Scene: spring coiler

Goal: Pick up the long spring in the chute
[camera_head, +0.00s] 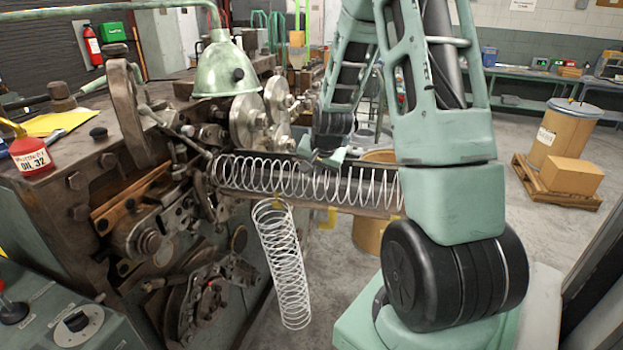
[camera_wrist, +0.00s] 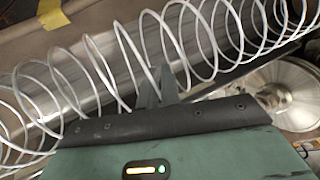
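The long spring (camera_head: 290,178), a white wire coil, lies along the chute (camera_head: 385,211) in the head view, running right from the machine. It also crosses the top of the wrist view (camera_wrist: 205,45), with a smooth metal surface behind its coils. My gripper (camera_head: 325,158) is at the upper side of the spring, around the middle of its length. In the wrist view its two grey fingertips (camera_wrist: 158,84) are close together and overlap the coils. I cannot tell whether they grip a wire. My arm hides the area around the chute's right end.
A second white spring (camera_head: 283,265) hangs below the chute. The coiling machine (camera_head: 120,190) with its wheels and green lamp hood (camera_head: 224,72) is close on the left. A brown drum (camera_head: 373,226) stands behind the chute. Open floor lies to the right.

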